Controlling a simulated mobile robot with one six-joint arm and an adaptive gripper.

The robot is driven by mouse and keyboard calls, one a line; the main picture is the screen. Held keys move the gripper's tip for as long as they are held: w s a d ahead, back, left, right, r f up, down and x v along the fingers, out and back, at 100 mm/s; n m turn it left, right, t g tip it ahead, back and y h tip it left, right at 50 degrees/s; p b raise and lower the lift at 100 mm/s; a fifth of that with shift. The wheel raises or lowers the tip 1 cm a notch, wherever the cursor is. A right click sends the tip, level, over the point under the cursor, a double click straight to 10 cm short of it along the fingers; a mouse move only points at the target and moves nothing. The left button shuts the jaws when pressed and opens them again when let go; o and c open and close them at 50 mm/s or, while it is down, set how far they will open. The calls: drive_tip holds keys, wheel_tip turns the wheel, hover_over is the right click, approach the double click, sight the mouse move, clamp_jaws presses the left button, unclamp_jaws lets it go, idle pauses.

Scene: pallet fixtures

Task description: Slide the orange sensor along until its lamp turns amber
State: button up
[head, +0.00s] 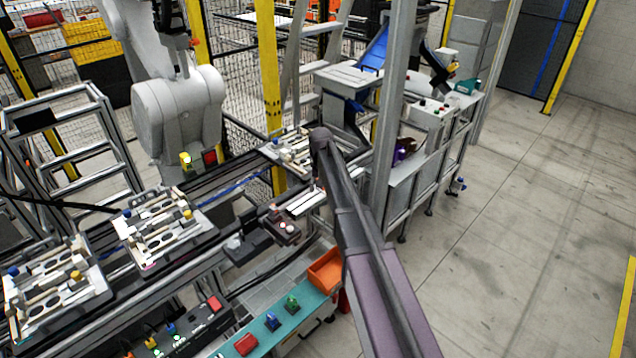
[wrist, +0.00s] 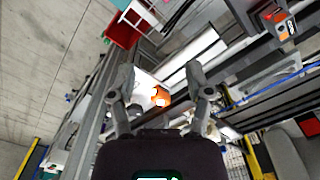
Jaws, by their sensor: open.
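My gripper (wrist: 159,72) is open in the wrist view, one finger on each side and nothing held. A small orange block, apparently the orange sensor (wrist: 164,99), shows between and beyond the fingers. A bright pale-yellow glow sits on it; I cannot tell for sure whether this is its lamp or whether it is amber. A white surface lies just left of the block. I cannot tell how far the fingers are from the block, and no contact shows. In the head view my arm hides most of the gripper, and I cannot make out the sensor.
A conveyor line carries pallet fixtures (head: 163,224) at the left. An orange bin (head: 326,271) and coloured blocks stand on a teal-edged shelf (head: 299,316) below. A grey post (head: 392,110) rises close behind my arm. The floor at right is clear.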

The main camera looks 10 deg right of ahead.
drive_tip(key=s+d+f+b, duration=0.1)
drive_tip(key=s+f+b, duration=0.2)
drive_tip(key=s, duration=0.7)
drive_tip(key=s+d+f+n+b, duration=0.1)
drive_tip(key=s+f+b, duration=0.2)
drive_tip(key=s, duration=0.6)
drive_tip(key=shift+s+f, duration=0.4)
drive_tip(key=shift+f, duration=0.05)
drive_tip(key=s, duration=1)
drive_tip(key=shift+s+d+n, duration=0.2)
drive_tip(key=shift+d+n, duration=0.1)
drive_tip(key=shift+d, duration=0.05)
idle(1.4)
